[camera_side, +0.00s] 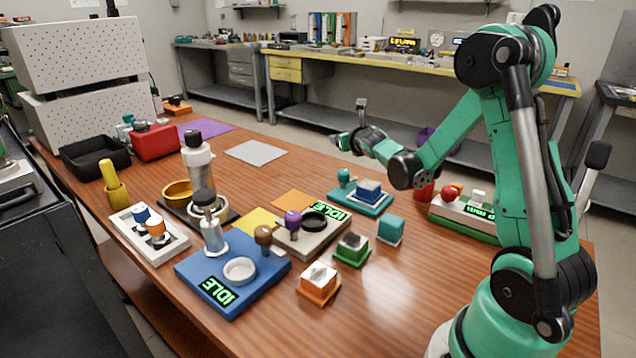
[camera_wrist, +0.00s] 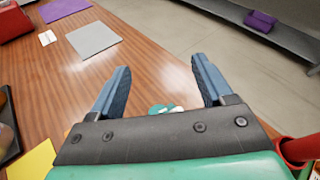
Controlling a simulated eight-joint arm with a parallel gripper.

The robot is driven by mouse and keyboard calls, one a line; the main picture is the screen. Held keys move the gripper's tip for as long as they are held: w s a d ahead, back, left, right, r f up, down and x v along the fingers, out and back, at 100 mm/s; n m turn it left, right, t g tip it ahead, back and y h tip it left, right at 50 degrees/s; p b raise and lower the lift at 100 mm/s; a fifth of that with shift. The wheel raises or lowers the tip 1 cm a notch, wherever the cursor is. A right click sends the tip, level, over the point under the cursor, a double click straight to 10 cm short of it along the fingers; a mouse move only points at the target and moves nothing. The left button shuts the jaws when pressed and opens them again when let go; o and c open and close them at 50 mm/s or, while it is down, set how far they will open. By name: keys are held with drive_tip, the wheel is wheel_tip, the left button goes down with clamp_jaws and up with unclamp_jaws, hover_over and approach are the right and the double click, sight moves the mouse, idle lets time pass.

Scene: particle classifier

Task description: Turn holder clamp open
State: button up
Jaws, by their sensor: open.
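A teal holder (camera_side: 372,207) stands on the table below my gripper, with a blue and white block (camera_side: 368,189) on it. A teal knob (camera_side: 344,178) stands at its left end; I cannot tell whether this is the clamp or how it is turned. My gripper (camera_side: 348,122) is open, empty and above and behind the holder, apart from it. In the wrist view, my gripper's two blue fingers (camera_wrist: 164,80) are spread wide. A small teal and white part (camera_wrist: 162,109) shows low between them, mostly hidden by the gripper body.
A blue IDLE station (camera_side: 265,270), a beige IDLE station (camera_side: 300,240) and several coloured blocks crowd the front of the table. A red cup (camera_side: 424,191) stands to the right of the holder. A grey mat (camera_side: 255,152) lies on clear tabletop at the back.

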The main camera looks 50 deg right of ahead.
drive_tip(key=w+r+n+t+y, duration=0.1)
drive_tip(key=w+r+n+t, duration=0.5)
drive_tip(key=n, duration=0.7)
drive_tip(key=n+g+y, duration=0.7)
drive_tip(key=n+g, duration=0.6)
drive_tip(key=n, duration=1.2)
hover_over(344, 171)
drive_tip(key=s+a, duration=0.1)
drive_tip(key=s, duration=0.1)
wheel_tip(344, 171, down, 10)
drive_tip(key=shift+s+d+f, duration=0.1)
drive_tip(key=shift+f, duration=0.25)
drive_tip(key=shift+x, duration=2.5)
